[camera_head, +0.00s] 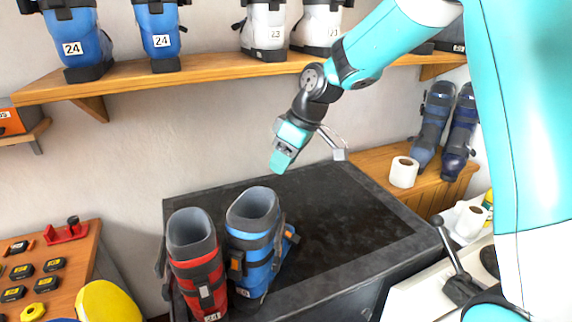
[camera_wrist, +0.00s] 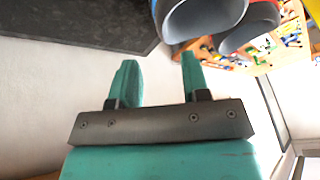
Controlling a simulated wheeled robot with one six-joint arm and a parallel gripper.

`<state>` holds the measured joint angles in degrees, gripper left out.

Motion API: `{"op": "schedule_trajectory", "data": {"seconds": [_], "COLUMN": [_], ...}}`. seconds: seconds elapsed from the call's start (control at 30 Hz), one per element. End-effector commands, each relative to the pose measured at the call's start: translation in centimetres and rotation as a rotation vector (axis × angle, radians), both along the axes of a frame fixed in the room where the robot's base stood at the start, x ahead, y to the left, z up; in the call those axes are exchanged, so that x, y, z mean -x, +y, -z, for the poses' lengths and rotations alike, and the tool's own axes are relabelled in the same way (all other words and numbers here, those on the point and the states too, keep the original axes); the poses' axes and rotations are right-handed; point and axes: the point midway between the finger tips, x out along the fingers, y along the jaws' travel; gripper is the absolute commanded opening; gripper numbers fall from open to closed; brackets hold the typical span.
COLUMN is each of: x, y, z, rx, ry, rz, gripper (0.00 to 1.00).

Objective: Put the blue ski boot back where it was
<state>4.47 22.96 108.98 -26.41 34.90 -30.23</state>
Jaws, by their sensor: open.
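The blue ski boot (camera_head: 254,242) stands upright on the black bench top (camera_head: 345,210), near its front left. A red ski boot (camera_head: 196,262) stands close on its left. Blue boots marked 24 (camera_head: 72,45) and white boots marked 23 (camera_head: 265,28) stand on the wooden wall shelf (camera_head: 190,75). My gripper (camera_head: 282,158) hangs in the air above the bench, above and to the right of the blue boot, apart from it. In the wrist view my gripper (camera_wrist: 158,78) shows two spread fingers with nothing between. The blue boot's grey cuff (camera_wrist: 200,18) shows beyond them.
Dark blue boots (camera_head: 447,125) and a white roll (camera_head: 403,172) stand on a low wooden shelf at the right. A wooden board (camera_head: 50,262) with small black blocks is at the left, by a yellow object (camera_head: 108,302). The bench's back right is clear.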

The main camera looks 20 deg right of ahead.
Motion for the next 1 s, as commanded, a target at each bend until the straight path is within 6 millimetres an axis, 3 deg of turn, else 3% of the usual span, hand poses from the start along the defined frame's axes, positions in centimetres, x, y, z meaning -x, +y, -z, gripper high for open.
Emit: {"op": "schedule_trajectory", "data": {"seconds": [0.07,0.17,0.27,0.4,0.5,0.6,0.73,1.0], "x": [0.5,2.7,7.3,15.7,21.1,25.2,28.0,28.6], "y": [0.1,1.6,4.1,7.1,8.1,8.4,8.3,8.2], "z": [-0.7,-2.0,-3.6,-5.1,-5.3,-5.0,-4.6,-4.5], "rx": [-0.001,-0.006,-0.016,-0.024,-0.023,-0.02,-0.016,-0.016], "ry": [0.0,0.019,0.057,0.129,0.176,0.21,0.237,0.245], "rz": [-0.001,0.001,0.013,0.04,0.061,0.079,0.092,0.098], "gripper": [0.43,0.43,0.43,0.43,0.43,0.43,0.43,0.43]}}
